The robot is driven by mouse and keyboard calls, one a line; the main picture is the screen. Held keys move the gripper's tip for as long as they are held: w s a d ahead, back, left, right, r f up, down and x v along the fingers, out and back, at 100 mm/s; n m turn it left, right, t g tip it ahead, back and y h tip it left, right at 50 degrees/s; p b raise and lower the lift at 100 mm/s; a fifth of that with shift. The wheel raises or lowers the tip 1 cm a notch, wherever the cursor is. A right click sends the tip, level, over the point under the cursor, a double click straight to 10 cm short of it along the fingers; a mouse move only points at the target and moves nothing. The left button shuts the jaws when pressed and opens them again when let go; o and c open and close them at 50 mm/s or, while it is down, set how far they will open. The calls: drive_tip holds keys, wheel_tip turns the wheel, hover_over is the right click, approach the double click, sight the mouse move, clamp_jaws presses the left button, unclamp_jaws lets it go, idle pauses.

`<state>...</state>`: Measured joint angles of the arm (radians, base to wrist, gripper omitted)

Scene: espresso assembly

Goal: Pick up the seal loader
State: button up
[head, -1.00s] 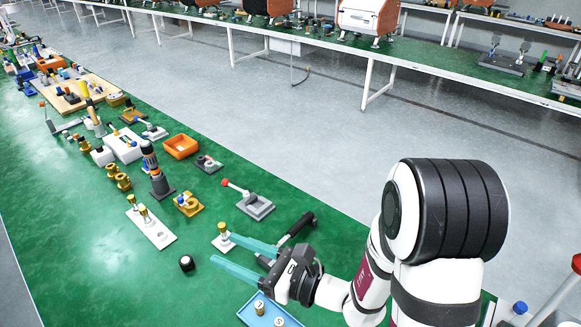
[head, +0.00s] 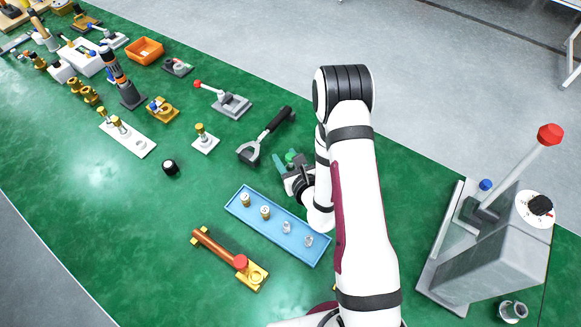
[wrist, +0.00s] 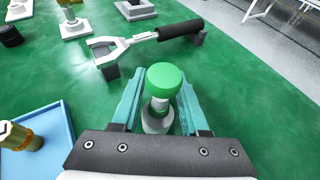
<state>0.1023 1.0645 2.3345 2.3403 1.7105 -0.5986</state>
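A small upright tool with a round green cap (wrist: 165,79) and a pale metallic stem stands on the green table; it appears to be the seal loader. In the head view its green top (head: 290,157) shows just past my gripper (head: 292,168), which the arm partly hides. In the wrist view my gripper (wrist: 160,108) has its two teal fingers on either side of the tool. The fingers look apart, with gaps beside the stem, so it is open around the tool. The tool's lower end is partly hidden.
A portafilter with a black handle (head: 275,124) lies just beyond. A blue tray (head: 272,232) with several small pieces is close on the near side. A grey lever press (head: 490,250) stands at the right. The table's left front (head: 90,220) is clear.

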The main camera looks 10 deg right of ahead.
clamp_jaws()
